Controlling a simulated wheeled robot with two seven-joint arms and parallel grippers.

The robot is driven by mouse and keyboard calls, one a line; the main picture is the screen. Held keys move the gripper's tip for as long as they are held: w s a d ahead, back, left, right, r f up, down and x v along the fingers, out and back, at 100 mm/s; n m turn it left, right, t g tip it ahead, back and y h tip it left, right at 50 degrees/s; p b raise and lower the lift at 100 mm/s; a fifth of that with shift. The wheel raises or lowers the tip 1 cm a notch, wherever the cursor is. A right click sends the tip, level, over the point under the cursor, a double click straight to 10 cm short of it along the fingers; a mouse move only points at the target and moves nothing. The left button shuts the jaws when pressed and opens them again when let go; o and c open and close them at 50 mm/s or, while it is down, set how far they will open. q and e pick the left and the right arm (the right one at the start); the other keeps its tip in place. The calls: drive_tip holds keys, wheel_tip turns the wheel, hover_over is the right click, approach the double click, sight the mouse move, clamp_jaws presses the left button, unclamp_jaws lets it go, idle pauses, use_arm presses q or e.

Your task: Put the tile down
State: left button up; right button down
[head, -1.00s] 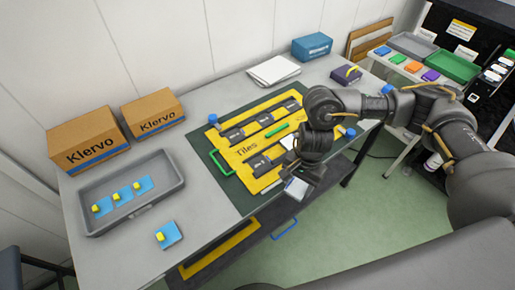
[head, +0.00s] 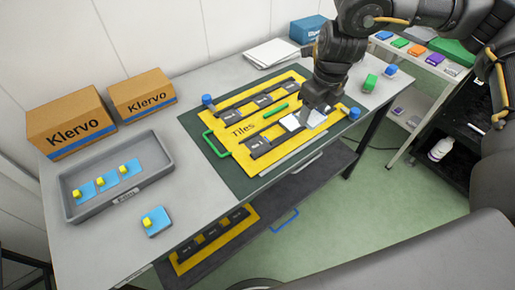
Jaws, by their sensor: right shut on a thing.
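My right gripper (head: 316,104) reaches down from the upper right over the yellow board marked "Tiles" (head: 219,148). It is shut on a white tile (head: 315,119), which is low over the board's right part; I cannot tell whether it touches the board. Another white piece (head: 291,124) is just left of it, close to or touching it. The board has dark slotted strips (head: 228,117), a green bar (head: 275,110) and a green handle (head: 216,145). The fingertips are partly hidden by the gripper body. My left gripper is out of view.
A grey tray (head: 69,205) holds blue tiles with yellow knobs; one more blue tile (head: 156,222) lies on the table. Two Klervo boxes (head: 70,122) stand at the left. Blue knobs (head: 355,114) flank the board. A lower shelf holds another yellow board (head: 190,259).

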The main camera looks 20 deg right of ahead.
drive_tip(key=shift+r+m, duration=0.1)
drive_tip(key=shift+m, duration=0.2)
drive_tip(key=shift+w+a, duration=0.1)
drive_tip(key=shift+a, duration=0.15)
drive_tip(key=w+a+f+p, duration=0.2)
drive_tip(key=w+a+f, duration=0.15)
drive_tip(key=a, duration=0.35)
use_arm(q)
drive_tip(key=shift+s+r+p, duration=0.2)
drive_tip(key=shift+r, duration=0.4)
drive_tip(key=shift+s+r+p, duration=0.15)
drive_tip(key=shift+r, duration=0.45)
use_arm(e)
hover_over(257, 144)
drive_tip(key=f, duration=0.6)
drive_tip(key=shift+s+d, duration=0.3)
drive_tip(key=shift+s, duration=0.1)
drive_tip(key=f, duration=0.2)
drive_tip(key=shift+a+f+p, duration=0.2)
drive_tip(key=shift+f+p, duration=0.2)
drive_tip(key=shift+w+f, duration=0.1)
drive_tip(key=shift+f, duration=0.3)
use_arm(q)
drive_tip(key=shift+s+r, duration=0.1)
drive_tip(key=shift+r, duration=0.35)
